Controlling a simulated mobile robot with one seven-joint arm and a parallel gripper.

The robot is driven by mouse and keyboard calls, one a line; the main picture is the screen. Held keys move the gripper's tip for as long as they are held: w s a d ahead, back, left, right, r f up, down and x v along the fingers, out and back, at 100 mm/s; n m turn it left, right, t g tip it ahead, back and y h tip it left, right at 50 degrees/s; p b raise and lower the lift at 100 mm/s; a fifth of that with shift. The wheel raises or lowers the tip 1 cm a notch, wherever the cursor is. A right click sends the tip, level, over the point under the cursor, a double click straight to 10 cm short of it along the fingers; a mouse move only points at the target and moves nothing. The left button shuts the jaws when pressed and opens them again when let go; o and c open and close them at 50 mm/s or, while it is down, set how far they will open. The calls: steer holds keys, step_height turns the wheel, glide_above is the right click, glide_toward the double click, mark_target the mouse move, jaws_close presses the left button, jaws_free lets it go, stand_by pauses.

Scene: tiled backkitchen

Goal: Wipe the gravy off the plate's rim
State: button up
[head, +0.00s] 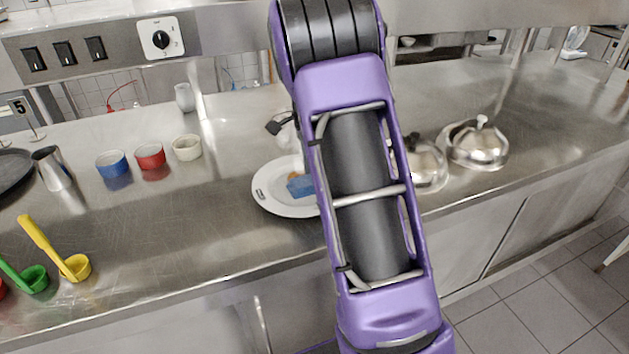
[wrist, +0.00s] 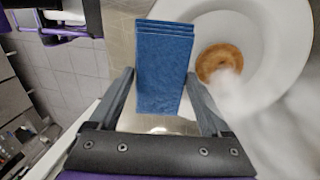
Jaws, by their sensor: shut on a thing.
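The white plate (head: 272,203) lies on the steel counter, partly hidden behind my arm in the head view. In the wrist view the plate (wrist: 283,88) fills the upper right, with a round brown patch (wrist: 208,70) in it and a pale blur over part of that. A small dark mark shows on its left rim in the head view; I cannot tell if it is gravy. My gripper (wrist: 160,77) is shut on a folded blue cloth (wrist: 163,62). The cloth (head: 300,187) shows over the plate in the head view; contact is unclear.
Blue (head: 112,164), red (head: 150,156) and cream (head: 187,148) cups stand left of the plate, near a metal jug (head: 52,168). Yellow (head: 75,267) and green (head: 33,279) ladles lie front left. Steel domes (head: 478,146) stand right.

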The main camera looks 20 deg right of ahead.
steer(key=shift+w+r, duration=0.1)
steer(key=shift+r, duration=0.5)
steer(key=shift+w+r, duration=0.15)
steer(key=shift+r, duration=0.6)
steer(key=shift+w+r, duration=0.1)
steer(key=shift+r, duration=0.6)
